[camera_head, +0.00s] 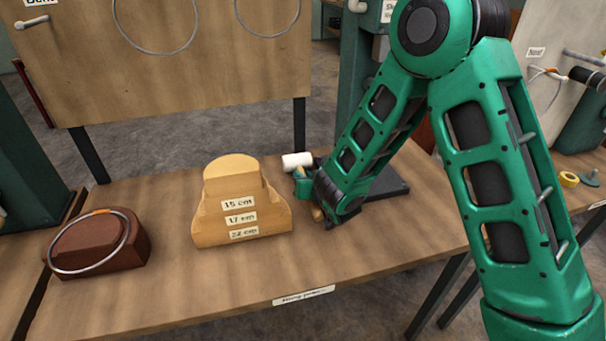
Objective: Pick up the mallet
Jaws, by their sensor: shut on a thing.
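The mallet shows a white cylindrical head (297,161) on the workbench's right half, just beyond my gripper. A short light wooden piece, which looks like its handle (317,213), shows below my gripper. My gripper (305,190) is at the end of the green arm, low over the bench, and is shut on the mallet. The arm's wrist hides most of the handle and the fingertips. I cannot tell whether the mallet touches the bench.
A stepped wooden form (238,205) with size labels stands left of my gripper. A brown block (112,262) with a metal ring (65,268) on it sits farther left. A dark flat plate (390,187) lies right of my wrist. The bench front (330,262) is clear.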

